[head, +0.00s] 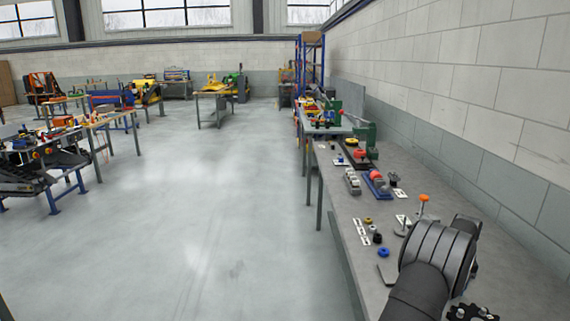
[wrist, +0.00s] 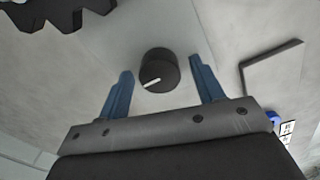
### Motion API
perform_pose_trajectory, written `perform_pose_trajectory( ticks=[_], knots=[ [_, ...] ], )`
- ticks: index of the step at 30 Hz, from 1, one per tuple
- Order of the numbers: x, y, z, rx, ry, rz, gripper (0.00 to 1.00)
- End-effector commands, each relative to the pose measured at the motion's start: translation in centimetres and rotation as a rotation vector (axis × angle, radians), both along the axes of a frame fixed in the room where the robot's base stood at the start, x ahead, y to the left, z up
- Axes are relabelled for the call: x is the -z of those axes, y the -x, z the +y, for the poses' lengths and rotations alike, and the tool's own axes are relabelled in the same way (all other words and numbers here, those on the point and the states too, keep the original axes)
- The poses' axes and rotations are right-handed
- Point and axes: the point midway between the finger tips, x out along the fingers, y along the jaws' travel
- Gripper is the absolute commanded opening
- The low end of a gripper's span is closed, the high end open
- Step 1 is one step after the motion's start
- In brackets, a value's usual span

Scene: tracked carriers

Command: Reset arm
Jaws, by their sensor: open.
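My gripper (wrist: 161,68) is open in the wrist view, its two blue fingers spread wide. A round black knob (wrist: 157,68) with a white mark shows between the fingertips, with a clear gap on each side. I cannot tell how far the knob lies from the fingertips in depth. In the head view my arm reaches over the grey bench (head: 340,205) at the lower right, and it hides the gripper and the knob.
A black gear (wrist: 55,12) lies beyond the left finger; a gear also shows in the head view (head: 470,312). A blue knob (head: 384,252) and an orange-topped stick (head: 423,198) stand near my arm. A wall (head: 480,90) borders the bench's right side. Open floor (head: 210,210) lies left.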

Motion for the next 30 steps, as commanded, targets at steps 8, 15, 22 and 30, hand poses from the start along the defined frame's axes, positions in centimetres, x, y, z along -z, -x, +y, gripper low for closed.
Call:
perform_pose_trajectory(
  ticks=[8, 15, 22, 30],
  knots=[
    [0.01, 0.01, -0.03, 0.22, 0.0, 0.0, 0.61],
    [0.0, 0.02, -0.05, 0.41, 0.0, 0.0, 0.61],
    [0.0, 0.04, -0.05, 0.577, 0.0, 0.0, 0.61],
    [0.0, 0.04, -0.05, 0.679, 0.0, 0.0, 0.61]
  ],
)
